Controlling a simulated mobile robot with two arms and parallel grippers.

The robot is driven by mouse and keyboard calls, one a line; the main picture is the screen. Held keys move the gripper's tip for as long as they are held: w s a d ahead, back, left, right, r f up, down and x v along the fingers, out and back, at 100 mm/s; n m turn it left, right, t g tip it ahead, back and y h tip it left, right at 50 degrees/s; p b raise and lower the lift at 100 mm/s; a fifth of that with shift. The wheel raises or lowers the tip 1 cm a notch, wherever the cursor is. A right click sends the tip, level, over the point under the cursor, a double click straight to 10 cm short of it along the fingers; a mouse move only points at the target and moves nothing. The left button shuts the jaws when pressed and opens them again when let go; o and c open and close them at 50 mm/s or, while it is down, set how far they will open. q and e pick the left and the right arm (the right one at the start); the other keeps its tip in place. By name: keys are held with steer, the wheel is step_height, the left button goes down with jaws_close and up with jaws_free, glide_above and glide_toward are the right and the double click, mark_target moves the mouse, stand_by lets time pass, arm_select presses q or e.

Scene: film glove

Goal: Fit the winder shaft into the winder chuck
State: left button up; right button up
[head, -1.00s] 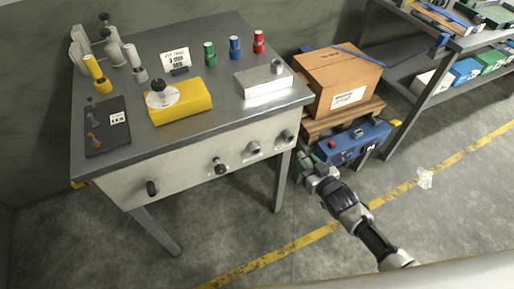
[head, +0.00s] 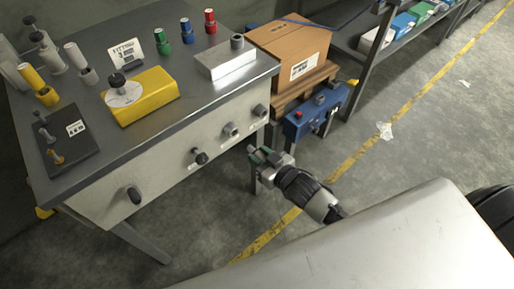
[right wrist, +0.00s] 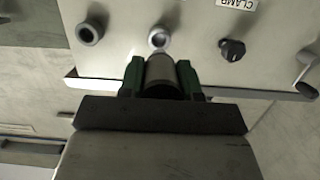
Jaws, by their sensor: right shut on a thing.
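My right gripper (head: 256,152) is in front of the workbench's front panel, near and a little below its two ring-shaped sockets. In the right wrist view its green-padded fingers (right wrist: 162,80) are shut on a short grey cylinder, apparently the winder shaft (right wrist: 161,70). The panel has one socket (right wrist: 159,38) straight ahead of the cylinder and another socket (right wrist: 88,34) to its left. They also show in the head view (head: 231,130) (head: 260,111). I cannot tell which one is the winder chuck. A gap seems to separate cylinder and panel. My left gripper is not in view.
A black knob (right wrist: 232,48) beside a CLAMP label and a crank handle (right wrist: 307,75) project from the same panel. The bench top (head: 110,55) holds a yellow block (head: 150,97) and a silver block (head: 222,62). A blue box (head: 310,115) and a carton (head: 290,45) stand right of the bench.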

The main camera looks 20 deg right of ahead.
mark_target(252, 149)
steer(key=shift+s+a, duration=0.25)
steer(key=shift+a, duration=0.05)
steer(key=shift+d, duration=0.45)
steer(key=shift+r, duration=0.15)
steer(key=shift+w+a, duration=0.3)
steer(key=shift+w, duration=0.1)
steer(key=shift+r+x, duration=0.25)
steer(key=shift+x, duration=2.1)
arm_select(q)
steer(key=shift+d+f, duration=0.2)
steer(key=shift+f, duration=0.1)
arm_select(e)
steer(key=shift+w+r, duration=0.15)
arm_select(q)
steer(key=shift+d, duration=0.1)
